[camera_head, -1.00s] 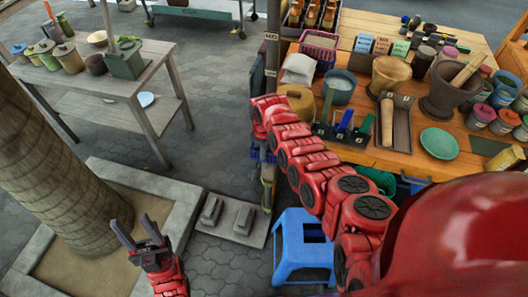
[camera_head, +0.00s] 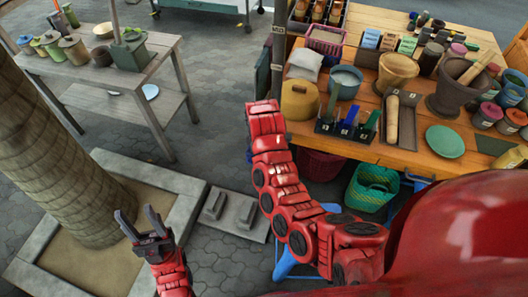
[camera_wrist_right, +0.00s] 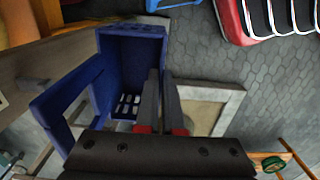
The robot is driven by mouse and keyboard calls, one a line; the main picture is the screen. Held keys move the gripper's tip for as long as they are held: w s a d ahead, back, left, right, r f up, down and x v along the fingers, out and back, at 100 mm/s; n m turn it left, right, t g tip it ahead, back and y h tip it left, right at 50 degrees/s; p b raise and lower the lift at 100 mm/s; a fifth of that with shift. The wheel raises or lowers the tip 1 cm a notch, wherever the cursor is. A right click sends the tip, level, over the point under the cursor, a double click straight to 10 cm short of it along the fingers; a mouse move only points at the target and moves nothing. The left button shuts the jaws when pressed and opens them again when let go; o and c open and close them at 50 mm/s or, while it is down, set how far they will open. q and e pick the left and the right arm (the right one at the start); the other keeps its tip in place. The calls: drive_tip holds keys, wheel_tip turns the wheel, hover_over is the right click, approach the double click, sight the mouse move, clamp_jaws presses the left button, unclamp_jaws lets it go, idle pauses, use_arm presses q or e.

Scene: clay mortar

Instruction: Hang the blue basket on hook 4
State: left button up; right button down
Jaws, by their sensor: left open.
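The blue basket (camera_wrist_right: 130,62) fills the middle left of the right wrist view, with slots in its floor. A blue frame-like part (camera_wrist_right: 62,108) shows at its left. My right gripper (camera_wrist_right: 160,75) has its two dark fingers close together at the basket's right wall and appears shut on it. In the head view my right arm hides this gripper, and only a blue sliver (camera_head: 248,152) shows beside the arm. A dark post (camera_head: 278,50) stands behind the arm; hook 4 cannot be made out. My left gripper (camera_head: 142,224) is open and empty at lower left.
A wooden table (camera_head: 430,155) with pots, tools and a mortar (camera_head: 458,88) stands right of the post. A green basket (camera_head: 372,188) sits beneath it. A blue stool (camera_head: 285,262) is partly behind my arm. A tree trunk (camera_head: 55,150) stands at left.

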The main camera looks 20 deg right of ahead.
drive_tip(key=s+a+r+p, duration=0.3)
drive_tip(key=s+r+p, duration=0.1)
drive_tip(key=s+p, duration=0.1)
drive_tip(key=shift+a+r, duration=0.2)
drive_tip(key=shift+r, duration=0.2)
idle(0.4)
drive_tip(key=s+a+p, duration=0.5)
drive_tip(key=s+p, duration=0.2)
drive_tip(key=s, duration=0.1)
drive_tip(key=shift+s+a+p, duration=0.2)
drive_tip(key=shift+a+p, duration=0.1)
drive_tip(key=shift+p, duration=0.1)
idle(0.5)
idle(0.4)
